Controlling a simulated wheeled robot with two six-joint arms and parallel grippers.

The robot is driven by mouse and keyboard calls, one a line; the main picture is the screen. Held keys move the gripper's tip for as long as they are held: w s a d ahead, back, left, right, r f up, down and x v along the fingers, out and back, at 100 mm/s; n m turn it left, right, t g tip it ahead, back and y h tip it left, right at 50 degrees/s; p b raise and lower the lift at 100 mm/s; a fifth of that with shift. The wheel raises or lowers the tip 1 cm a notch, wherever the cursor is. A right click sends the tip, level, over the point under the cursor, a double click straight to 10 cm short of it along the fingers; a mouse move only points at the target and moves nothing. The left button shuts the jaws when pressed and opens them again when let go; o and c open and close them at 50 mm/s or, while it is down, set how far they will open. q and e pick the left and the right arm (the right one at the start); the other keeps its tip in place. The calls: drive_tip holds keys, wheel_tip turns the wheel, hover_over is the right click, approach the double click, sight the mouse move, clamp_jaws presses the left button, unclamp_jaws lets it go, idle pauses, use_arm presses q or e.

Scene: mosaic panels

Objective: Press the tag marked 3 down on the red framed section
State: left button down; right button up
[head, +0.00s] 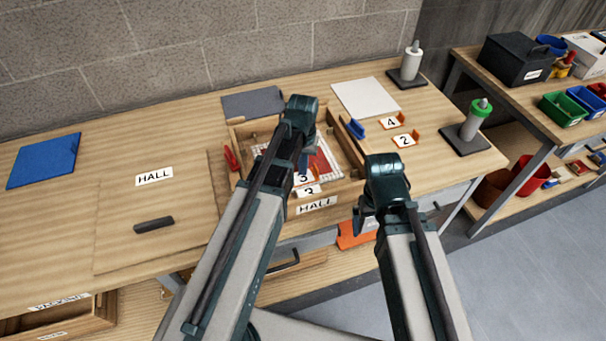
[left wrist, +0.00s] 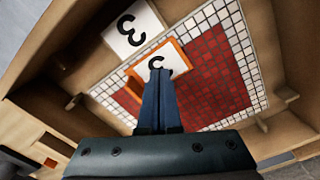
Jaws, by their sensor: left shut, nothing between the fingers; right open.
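The orange-edged tag marked 3 (head: 302,178) lies at the near side of the mosaic panel in the open HALL drawer. In the left wrist view the tag (left wrist: 180,50) overlaps the edge of the red section (left wrist: 208,85), which white tiles border. My left gripper (left wrist: 158,78) is shut and empty, its blue fingertips in front of the tag and partly hiding its number. I cannot tell whether they touch it. A white card marked 3 (left wrist: 133,27) is beside the tag. My right gripper (head: 364,212) is open and empty, right of the drawer's front.
Drawer walls (head: 350,150) surround the panel. Tags marked 4 (head: 390,123) and 2 (head: 404,141) lie on the bench to the right. A green-topped holder (head: 475,120) stands further right. A blue sheet (head: 43,161) and dark bar (head: 154,224) lie left.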

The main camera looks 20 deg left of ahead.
use_arm(q)
wheel_tip(320, 180, up, 6)
drive_tip(key=p, duration=0.5)
drive_tip(key=shift+r+p, duration=0.25)
drive_tip(key=shift+p, duration=0.15)
use_arm(e)
wheel_tip(320, 180, up, 6)
drive_tip(key=shift+r, duration=0.25)
use_arm(q)
drive_tip(key=shift+s, duration=0.1)
use_arm(e)
drive_tip(key=shift+s, duration=0.1)
